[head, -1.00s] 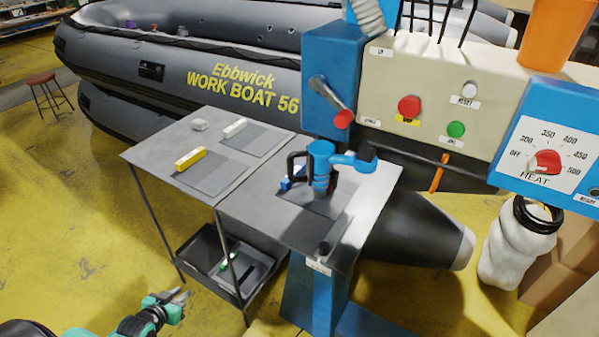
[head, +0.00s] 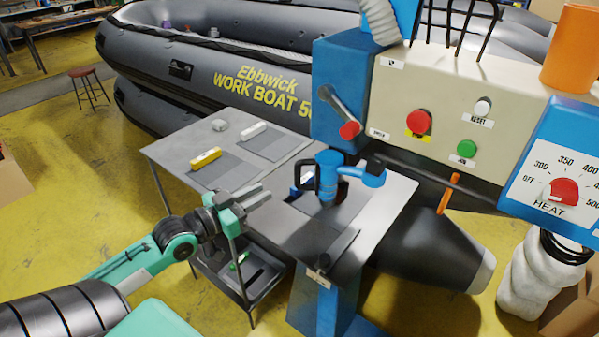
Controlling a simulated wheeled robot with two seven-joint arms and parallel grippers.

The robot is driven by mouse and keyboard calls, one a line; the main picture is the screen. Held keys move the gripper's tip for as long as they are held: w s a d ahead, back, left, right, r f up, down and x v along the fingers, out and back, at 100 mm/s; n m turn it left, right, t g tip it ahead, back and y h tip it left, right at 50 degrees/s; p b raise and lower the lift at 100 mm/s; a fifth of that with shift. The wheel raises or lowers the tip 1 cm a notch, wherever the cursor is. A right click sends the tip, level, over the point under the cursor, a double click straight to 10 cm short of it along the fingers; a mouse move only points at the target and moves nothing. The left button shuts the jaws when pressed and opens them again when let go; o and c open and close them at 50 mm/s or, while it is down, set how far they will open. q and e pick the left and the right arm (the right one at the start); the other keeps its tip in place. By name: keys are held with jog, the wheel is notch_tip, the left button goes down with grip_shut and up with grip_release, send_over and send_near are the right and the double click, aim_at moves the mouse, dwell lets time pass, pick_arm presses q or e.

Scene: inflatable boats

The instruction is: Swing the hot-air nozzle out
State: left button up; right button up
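The hot-air nozzle (head: 328,178) appears to be the blue upright piece with a black loop handle on its left side. A short blue arm joins it on the right to a black bracket under the machine (head: 440,105). It stands over the grey metal table (head: 290,222); its tip is hard to make out. My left gripper (head: 258,194) is left of the nozzle and apart from it, at the table's front left part. Its two grey fingers point right, with a narrow gap and nothing between them. My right gripper is not in view.
A crank with a red knob (head: 349,130), a red button (head: 418,121), a green button (head: 466,149) and a heat dial (head: 564,191) are on the machine. A yellow block (head: 205,159) and a white block (head: 254,130) lie on the side table. A grey boat (head: 200,75) stands behind.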

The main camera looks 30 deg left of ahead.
aim_at(295, 175)
pick_arm(q)
jog(key=p+x, duration=0.3)
jog(key=x, duration=0.8)
jog(key=shift+w, duration=0.25)
jog(key=shift+w+d, duration=0.15)
jog(key=shift+w, duration=0.15)
grip_shut()
